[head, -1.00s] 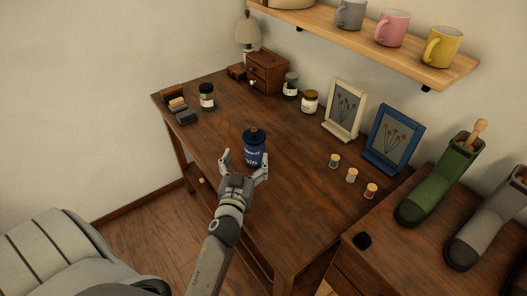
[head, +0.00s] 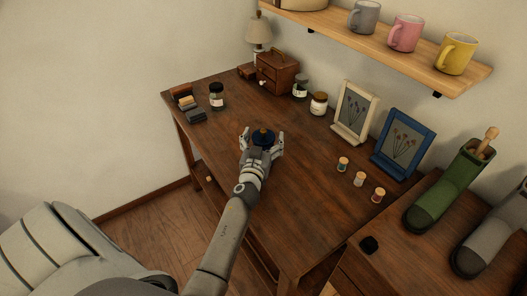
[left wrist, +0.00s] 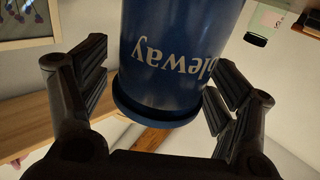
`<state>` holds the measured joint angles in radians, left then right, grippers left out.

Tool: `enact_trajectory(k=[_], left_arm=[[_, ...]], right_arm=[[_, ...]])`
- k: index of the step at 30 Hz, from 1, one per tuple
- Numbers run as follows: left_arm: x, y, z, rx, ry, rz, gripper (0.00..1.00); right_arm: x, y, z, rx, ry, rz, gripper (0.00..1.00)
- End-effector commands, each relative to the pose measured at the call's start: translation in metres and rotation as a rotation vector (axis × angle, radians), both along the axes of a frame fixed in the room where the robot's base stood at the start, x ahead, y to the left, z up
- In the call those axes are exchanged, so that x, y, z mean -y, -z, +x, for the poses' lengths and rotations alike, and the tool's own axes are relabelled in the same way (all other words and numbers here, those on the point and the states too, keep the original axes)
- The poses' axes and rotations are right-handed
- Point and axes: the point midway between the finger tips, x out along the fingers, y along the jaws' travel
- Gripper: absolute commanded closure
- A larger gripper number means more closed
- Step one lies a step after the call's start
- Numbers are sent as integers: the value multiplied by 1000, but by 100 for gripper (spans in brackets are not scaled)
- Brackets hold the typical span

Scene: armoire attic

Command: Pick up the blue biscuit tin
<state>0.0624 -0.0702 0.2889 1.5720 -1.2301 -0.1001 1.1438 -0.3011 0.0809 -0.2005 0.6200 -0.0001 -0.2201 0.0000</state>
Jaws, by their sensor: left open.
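In the left wrist view the tin (left wrist: 178,60) appears upside down with pale lettering, between the open fingers of the gripper (left wrist: 155,95). A gap shows beside the fingers, and I see no firm grip. My right gripper is not in view.
Three small spools (head: 359,179) stand right of the tin. A cream frame (head: 355,112) and a blue frame (head: 403,146) stand behind them. Jars (head: 319,104) and a small drawer box (head: 277,72) are at the back. The desk's front middle (head: 300,220) is clear.

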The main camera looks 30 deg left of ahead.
Motion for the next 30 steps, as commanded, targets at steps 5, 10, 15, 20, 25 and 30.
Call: enact_trajectory(k=[5, 10, 15, 20, 25, 30], left_arm=[[0, 0, 0, 0, 0, 0, 18], [0, 0, 0, 0, 0, 0, 40], [0, 0, 0, 0, 0, 0, 61], [0, -1, 0, 2, 1, 1, 75], [0, -1, 0, 2, 1, 1, 75], [0, -7, 0, 2, 1, 2, 75]], right_arm=[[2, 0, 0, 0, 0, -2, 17], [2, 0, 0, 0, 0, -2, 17], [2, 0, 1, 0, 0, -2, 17], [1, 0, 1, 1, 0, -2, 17], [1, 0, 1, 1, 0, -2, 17], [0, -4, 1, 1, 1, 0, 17]])
